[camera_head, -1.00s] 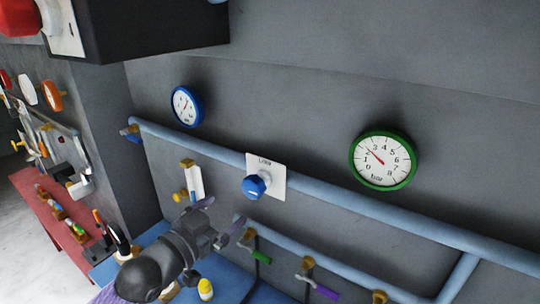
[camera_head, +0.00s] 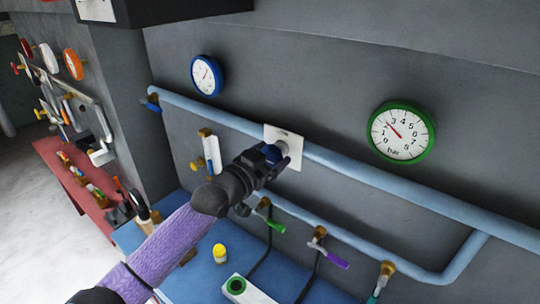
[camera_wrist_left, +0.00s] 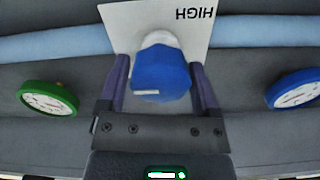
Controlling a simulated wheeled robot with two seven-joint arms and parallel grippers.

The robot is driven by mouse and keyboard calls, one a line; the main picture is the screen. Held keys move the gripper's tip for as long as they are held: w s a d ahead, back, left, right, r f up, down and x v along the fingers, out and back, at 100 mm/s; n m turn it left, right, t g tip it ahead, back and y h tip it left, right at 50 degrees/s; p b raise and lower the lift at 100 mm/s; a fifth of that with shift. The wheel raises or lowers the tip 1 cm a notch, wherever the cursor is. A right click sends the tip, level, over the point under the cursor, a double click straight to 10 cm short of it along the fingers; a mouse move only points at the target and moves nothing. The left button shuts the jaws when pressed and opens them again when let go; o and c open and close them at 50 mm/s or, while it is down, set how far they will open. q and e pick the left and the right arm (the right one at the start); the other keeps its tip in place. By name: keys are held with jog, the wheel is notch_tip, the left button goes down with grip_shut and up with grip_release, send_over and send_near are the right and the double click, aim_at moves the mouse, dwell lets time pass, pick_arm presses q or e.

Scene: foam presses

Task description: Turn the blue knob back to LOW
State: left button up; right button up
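The blue knob (camera_wrist_left: 161,76) sits on a white wall plate (camera_wrist_left: 115,28). In the left wrist view the plate shows the word HIGH upside down, and a short white mark is on the knob's face. In the head view the plate (camera_head: 293,151) is on the pipe line, and the knob (camera_head: 279,150) is partly hidden by my gripper. My left gripper (camera_wrist_left: 160,85) has one finger on each side of the knob. Narrow gaps seem to show between fingers and knob, so it looks open around it. My right gripper is in neither view.
A blue pipe (camera_head: 370,177) runs along the wall behind the plate. A green-rimmed gauge (camera_head: 401,132) marked bar and a blue-rimmed gauge (camera_head: 206,76) hang above it. Green (camera_head: 275,226) and purple (camera_head: 336,261) valve handles are below. A yellow-topped item (camera_head: 219,253) stands on the blue bench (camera_head: 207,277).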

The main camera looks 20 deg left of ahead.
pick_arm(q)
jog(key=c, duration=0.9)
jog(key=shift+n, duration=0.4)
jog(key=n, duration=0.3)
jog(key=shift+r+p, duration=0.1)
jog(key=shift+p, duration=0.2)
jog(key=n, duration=0.5)
jog(key=shift+a+n, duration=0.1)
jog(key=shift+n, duration=0.2)
jog(key=n, duration=0.4)
jog(key=shift+p, duration=0.3)
jog(key=shift+n, duration=2.1)
jog(key=shift+f+n, duration=0.2)
jog(key=shift+n, duration=0.1)
